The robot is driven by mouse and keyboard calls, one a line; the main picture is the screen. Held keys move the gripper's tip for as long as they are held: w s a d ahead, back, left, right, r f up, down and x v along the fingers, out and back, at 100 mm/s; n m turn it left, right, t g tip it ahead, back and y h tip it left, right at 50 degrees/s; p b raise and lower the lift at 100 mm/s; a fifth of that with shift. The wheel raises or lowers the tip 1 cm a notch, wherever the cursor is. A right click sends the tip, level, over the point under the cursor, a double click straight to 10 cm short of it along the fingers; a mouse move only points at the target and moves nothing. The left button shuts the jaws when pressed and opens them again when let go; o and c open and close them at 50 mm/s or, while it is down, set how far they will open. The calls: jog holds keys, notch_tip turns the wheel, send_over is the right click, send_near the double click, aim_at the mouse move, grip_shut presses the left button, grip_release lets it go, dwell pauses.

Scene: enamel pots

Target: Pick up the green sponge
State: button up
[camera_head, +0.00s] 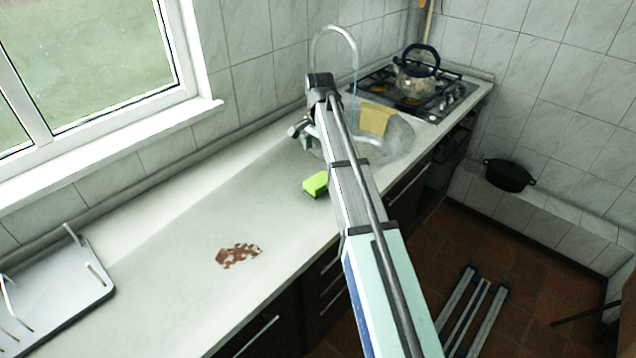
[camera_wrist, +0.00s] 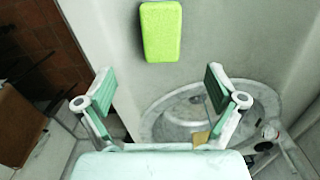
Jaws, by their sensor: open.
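The green sponge (camera_head: 316,184) lies on the pale counter (camera_head: 160,262), just left of my arm in the head view. In the wrist view the green sponge (camera_wrist: 161,31) is at the top middle, beyond my fingertips and apart from them. My gripper (camera_wrist: 160,82) is open and empty, its two fingers spread wide. In the head view the fingers are hard to make out behind the arm.
The round sink (camera_head: 398,140) with a yellow cloth (camera_head: 376,118) and a curved faucet (camera_head: 333,30) lies beyond the sponge. A kettle (camera_head: 415,78) stands on the stove. A dish rack (camera_head: 50,300) is at left. The counter around a brown stain (camera_head: 238,255) is clear.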

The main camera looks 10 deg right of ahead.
aim_at(319, 179)
notch_tip(319, 179, down, 12)
jog(key=p, duration=0.4)
jog(key=shift+w+f, duration=0.1)
jog(key=shift+f, duration=0.1)
jog(key=shift+d, duration=0.1)
jog(key=shift+c, duration=0.4)
jog(key=c, duration=0.9)
